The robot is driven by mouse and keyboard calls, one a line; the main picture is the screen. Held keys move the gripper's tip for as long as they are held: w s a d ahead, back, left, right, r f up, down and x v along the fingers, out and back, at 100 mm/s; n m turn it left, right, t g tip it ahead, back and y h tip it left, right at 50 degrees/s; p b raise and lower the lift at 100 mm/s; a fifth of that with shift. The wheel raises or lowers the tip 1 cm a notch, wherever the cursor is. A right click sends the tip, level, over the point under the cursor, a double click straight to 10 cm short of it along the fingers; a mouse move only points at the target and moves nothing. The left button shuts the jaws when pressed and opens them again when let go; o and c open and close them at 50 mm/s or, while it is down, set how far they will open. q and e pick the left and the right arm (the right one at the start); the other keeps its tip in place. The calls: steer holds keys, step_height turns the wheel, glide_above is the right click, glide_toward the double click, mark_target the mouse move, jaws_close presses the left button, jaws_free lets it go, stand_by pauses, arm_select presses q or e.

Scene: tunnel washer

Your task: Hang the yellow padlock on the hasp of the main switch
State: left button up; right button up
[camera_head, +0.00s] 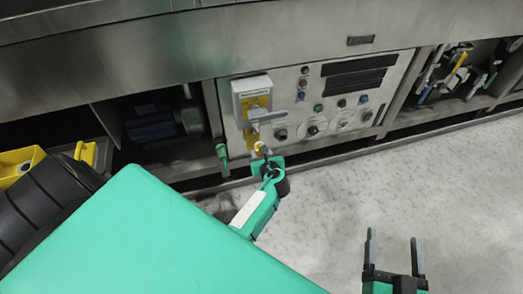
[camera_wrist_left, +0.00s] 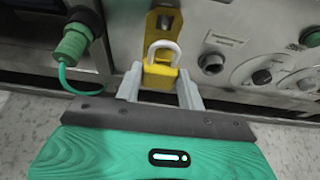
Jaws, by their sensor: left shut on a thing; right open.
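The main switch (camera_head: 252,90) is a grey box on the machine's panel, with a yellow plate and a grey handle. In the left wrist view the yellow hasp plate (camera_wrist_left: 163,20) has a dark hole. My left gripper (camera_head: 261,153) is just below the switch, its fingers (camera_wrist_left: 160,88) shut on the yellow padlock (camera_wrist_left: 157,74). The padlock's pale shackle points up and overlaps the plate's lower end; I cannot tell whether it passes through the hasp. In the head view the padlock (camera_head: 259,146) is small and partly hidden. My right gripper (camera_head: 393,254) is open and empty over the floor.
Knobs and buttons (camera_head: 313,129) fill the panel right of the switch. A green connector (camera_head: 222,154) with a cable hangs to its left, close to the left gripper. A yellow bin (camera_head: 18,163) is at far left. The pale floor (camera_head: 330,190) is clear.

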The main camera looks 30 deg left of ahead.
arm_select(q)
steer(key=r, duration=0.2)
steer(key=a+r+p, duration=0.1)
steer(key=r, duration=0.1)
steer(key=w+r+p, duration=0.1)
steer(key=r, duration=0.2)
steer(key=shift+a, duration=0.15)
steer(key=shift+w+a+f+p, duration=0.25)
steer(key=shift+f+p, duration=0.05)
steer(key=shift+w+a+f, duration=0.1)
steer(key=shift+f, duration=0.15)
arm_select(e)
steer(key=s+d+f+g+h, duration=0.1)
steer(key=s+f+g, duration=0.3)
steer(key=f+g, duration=0.2)
steer(key=shift+f+g+h, duration=0.3)
steer(key=shift+f+g, duration=0.1)
steer(key=shift+f, duration=0.4)
stand_by(0.5)
arm_select(q)
steer(key=o, duration=1.1)
